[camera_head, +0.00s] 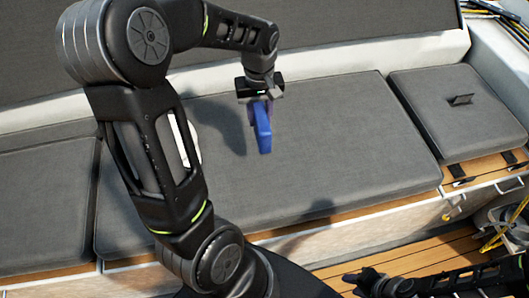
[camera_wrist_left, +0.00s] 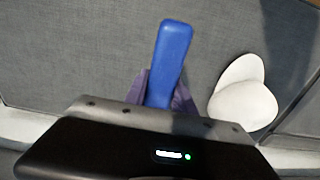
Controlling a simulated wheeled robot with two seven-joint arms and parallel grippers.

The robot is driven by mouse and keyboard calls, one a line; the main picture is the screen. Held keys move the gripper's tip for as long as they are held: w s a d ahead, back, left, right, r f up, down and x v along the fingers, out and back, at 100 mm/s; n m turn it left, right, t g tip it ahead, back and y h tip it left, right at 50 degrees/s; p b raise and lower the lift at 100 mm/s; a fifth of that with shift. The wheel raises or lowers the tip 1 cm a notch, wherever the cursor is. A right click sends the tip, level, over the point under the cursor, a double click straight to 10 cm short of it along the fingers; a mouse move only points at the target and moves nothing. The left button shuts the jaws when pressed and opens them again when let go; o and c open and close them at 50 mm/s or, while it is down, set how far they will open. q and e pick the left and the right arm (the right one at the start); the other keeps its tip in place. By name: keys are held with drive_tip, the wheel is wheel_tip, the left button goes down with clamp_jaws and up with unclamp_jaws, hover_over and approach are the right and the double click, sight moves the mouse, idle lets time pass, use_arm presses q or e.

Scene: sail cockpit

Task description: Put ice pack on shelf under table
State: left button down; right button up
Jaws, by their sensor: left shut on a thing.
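The blue ice pack (camera_head: 263,132) is held in my left gripper (camera_head: 256,102) above the grey bench cushion. In the left wrist view the ice pack (camera_wrist_left: 170,52) sticks out between the purple fingers of the left gripper (camera_wrist_left: 163,92), which is shut on it. My right gripper (camera_head: 362,284) is low at the bottom right, above the wooden floor. It is small and dark, and I cannot tell whether it is open or shut. No table or shelf under it can be made out in either view.
The long grey seat cushion (camera_head: 330,120) fills the middle. White rounded objects (camera_wrist_left: 243,98) lie on it, mostly hidden behind my left arm in the head view. A smaller cushion (camera_head: 450,115) lies at right. Wooden decking (camera_head: 365,262) and coiled rope (camera_head: 508,230) are at lower right.

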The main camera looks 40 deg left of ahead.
use_arm(q)
drive_tip(key=shift+s+a+f, duration=0.3)
drive_tip(key=shift+a+f, duration=0.1)
drive_tip(key=shift+f, duration=3.1)
drive_tip(key=shift+f, duration=1.9)
